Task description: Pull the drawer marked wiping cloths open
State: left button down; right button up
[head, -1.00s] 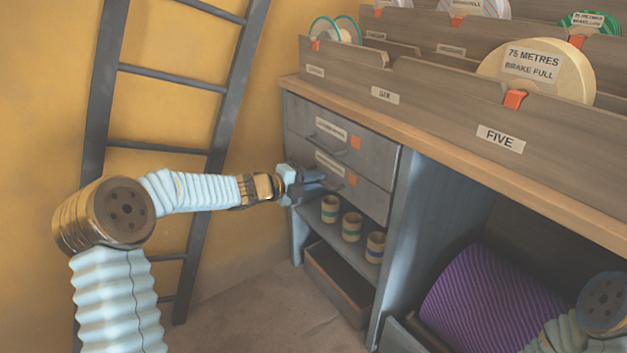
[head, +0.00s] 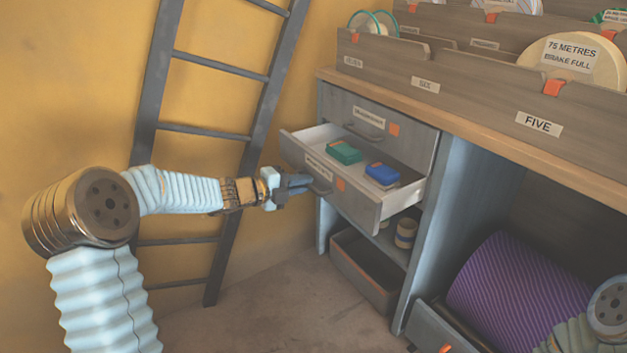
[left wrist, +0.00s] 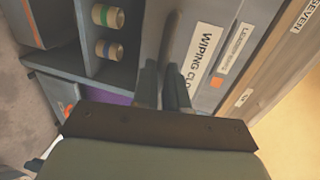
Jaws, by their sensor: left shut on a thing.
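The lower drawer (head: 364,208) of the grey cabinet stands open. Its front carries a label that reads "WIPING CLO..." (left wrist: 203,58) in the left wrist view, partly cut off, and an orange square. Inside lie a green block-shaped item (head: 345,152) and a blue one (head: 382,175). My left gripper (head: 303,184) is shut on the drawer's handle (head: 320,188); its fingers also show around the bar in the left wrist view (left wrist: 163,88). Part of my right arm shows at the lower right, but its gripper is out of view.
The upper drawer (head: 385,122) is shut. A purple ribbed roll (head: 515,290) lies right. A ladder (head: 209,130) leans on the wall behind my left arm.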

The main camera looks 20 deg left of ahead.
pick_arm(q)
jog(key=f+v, duration=0.2)
jog(key=v, duration=0.7)
jog(key=f+v, duration=0.2)
jog(key=v, duration=0.7)
jog(key=shift+s+a, duration=0.3)
jog(key=shift+s, duration=0.25)
pick_arm(e)
jog(key=shift+s+a, duration=0.25)
jog(key=shift+s, duration=0.1)
pick_arm(q)
jog(key=c, duration=1.2)
grip_release()
jog(key=p+v, duration=0.1)
jog(key=v, duration=1.2)
jog(key=shift+s+a, duration=0.25)
jog(key=shift+s, duration=0.05)
pick_arm(e)
jog(key=shift+r, duration=0.45)
pick_arm(q)
jog(key=shift+w, duration=0.1)
